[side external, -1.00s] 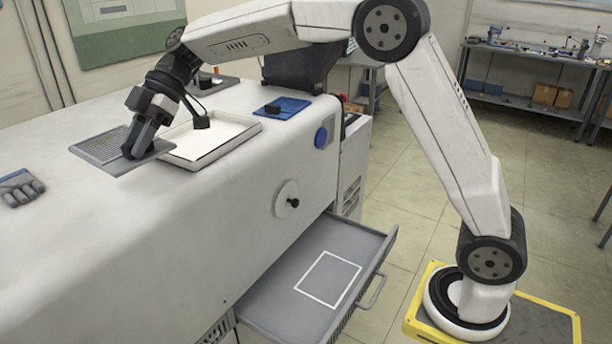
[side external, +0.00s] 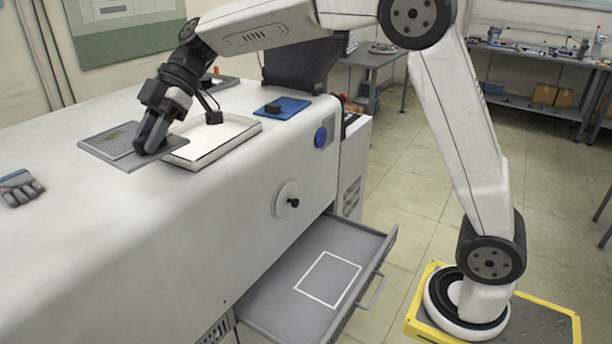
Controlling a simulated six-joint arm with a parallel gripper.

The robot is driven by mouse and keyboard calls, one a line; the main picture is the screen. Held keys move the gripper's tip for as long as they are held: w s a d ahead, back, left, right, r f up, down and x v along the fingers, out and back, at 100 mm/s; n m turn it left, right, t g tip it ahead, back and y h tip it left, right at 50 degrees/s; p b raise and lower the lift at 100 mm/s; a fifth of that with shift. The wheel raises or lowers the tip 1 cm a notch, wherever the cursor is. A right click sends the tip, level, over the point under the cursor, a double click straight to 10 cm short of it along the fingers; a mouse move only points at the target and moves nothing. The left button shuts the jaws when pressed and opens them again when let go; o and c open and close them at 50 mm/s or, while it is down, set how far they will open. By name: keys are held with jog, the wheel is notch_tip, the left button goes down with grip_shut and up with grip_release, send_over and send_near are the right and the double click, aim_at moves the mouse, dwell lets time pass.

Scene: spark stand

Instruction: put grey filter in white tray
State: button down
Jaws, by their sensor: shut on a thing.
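The grey filter (side external: 112,141) is a flat square plate with a meshed middle. My gripper (side external: 147,146) is shut on its right edge and holds it roughly level, to the left of the tray. The white tray (side external: 241,138) is a shallow rectangular box on the white machine top. Its left part is hidden behind my gripper and the filter's edge. The filter's right edge overlaps the tray's left side in the picture; I cannot tell how high it is above it.
A blue plate (side external: 283,107) with a dark block lies right of the tray. A grey glove (side external: 20,188) lies at the far left. An open drawer (side external: 290,262) with a white outlined square juts out below. The machine top (side external: 120,220) in front is clear.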

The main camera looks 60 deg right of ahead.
jog(key=shift+w+d+f+m+t, duration=0.25)
jog(key=shift+d+m+t, duration=0.35)
jog(key=shift+d+m, duration=0.1)
jog(key=w+d+r+m+t+h, duration=0.1)
jog(key=w+d+m+t+h, duration=0.2)
jog(key=d+m+t+h, duration=0.5)
jog(key=shift+d+m+h, duration=0.5)
jog(key=shift+d+m, duration=3.5)
jog(key=shift+d, duration=0.45)
jog(key=shift+r, duration=0.1)
